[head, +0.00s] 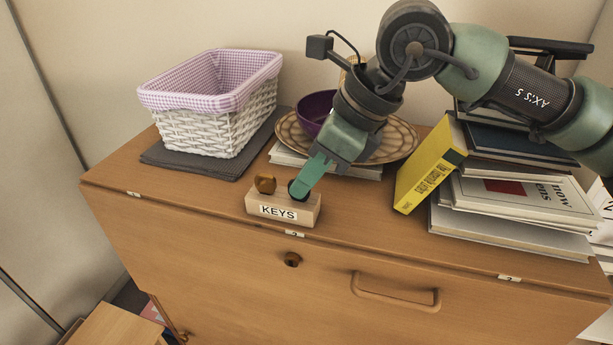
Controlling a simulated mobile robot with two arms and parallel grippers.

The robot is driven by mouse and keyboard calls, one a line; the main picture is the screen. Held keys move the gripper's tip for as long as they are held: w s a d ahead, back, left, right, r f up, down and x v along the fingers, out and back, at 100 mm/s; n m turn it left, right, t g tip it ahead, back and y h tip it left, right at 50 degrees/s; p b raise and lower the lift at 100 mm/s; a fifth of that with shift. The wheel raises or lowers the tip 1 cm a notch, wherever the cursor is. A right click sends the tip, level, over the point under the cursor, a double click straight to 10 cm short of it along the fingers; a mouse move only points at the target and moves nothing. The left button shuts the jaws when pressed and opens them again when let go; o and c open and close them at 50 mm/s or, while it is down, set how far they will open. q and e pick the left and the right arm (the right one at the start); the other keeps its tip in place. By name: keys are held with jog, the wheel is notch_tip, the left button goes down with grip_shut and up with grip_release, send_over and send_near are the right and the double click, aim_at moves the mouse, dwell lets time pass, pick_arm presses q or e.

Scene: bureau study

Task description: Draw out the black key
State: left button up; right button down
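A small wooden block labelled KEYS (250,207) stands near the front edge of the bureau top. A brass-brown key head (265,184) sticks up from its left part. The black key (292,185) is at its right part and mostly hidden behind my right gripper. My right gripper (301,190) comes down from the upper right with its green fingers at the black key. The fingers overlap in this view, so I cannot tell whether they are closed on it. My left gripper is out of view.
A white wicker basket (212,128) with a checked liner stands on a dark mat at the left. A woven plate (402,143) with a purple bowl (313,108) is behind my gripper. A yellow book (428,168) and book stacks fill the right. The bureau front has a keyhole (292,259) and handle (395,292).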

jog(key=shift+r, duration=0.1)
dwell(0.3)
jog(key=shift+r+p, duration=1.4)
jog(key=shift+r, duration=1.55)
